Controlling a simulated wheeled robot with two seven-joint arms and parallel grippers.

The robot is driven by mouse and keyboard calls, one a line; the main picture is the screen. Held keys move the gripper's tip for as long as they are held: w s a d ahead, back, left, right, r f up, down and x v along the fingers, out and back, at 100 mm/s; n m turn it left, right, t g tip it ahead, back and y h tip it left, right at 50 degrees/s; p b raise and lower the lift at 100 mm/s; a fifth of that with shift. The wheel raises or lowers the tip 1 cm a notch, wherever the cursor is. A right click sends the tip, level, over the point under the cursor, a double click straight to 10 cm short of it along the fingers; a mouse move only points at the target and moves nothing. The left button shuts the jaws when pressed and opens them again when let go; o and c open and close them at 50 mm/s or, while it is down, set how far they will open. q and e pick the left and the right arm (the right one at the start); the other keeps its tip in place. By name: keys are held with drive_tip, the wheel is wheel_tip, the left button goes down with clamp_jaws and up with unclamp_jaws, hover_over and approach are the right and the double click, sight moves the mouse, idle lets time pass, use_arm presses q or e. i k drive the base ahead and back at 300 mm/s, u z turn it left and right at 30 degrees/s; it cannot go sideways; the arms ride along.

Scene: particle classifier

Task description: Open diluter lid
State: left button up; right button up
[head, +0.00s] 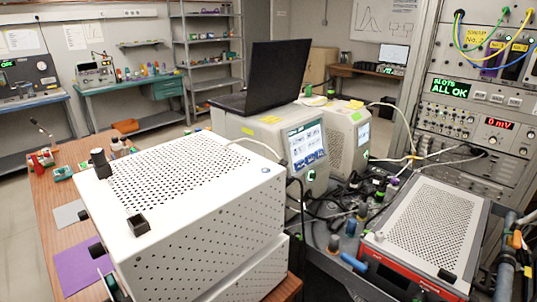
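No label in the head view names a diluter, so I cannot tell for sure which unit it is. A large white perforated box (215,205) stands closest, at the left front. Its flat top (180,172) is closed, with a black knob (100,162) at the far left corner and a small black square fitting (138,225) at the near edge. A second white perforated cover (430,228) lies flat and closed over a red-fronted unit (400,280) at the right. Neither of my grippers is in view.
A black laptop (265,80) sits on a beige instrument with a screen (305,145). Cables and small bottles crowd the gap between the units. An instrument rack (475,110) stands at the right. A purple mat (82,270) lies on the wooden table at the left.

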sight(436, 228)
drive_tip(key=z, duration=0.85)
drive_tip(key=i, duration=0.2)
drive_tip(key=z, duration=0.25)
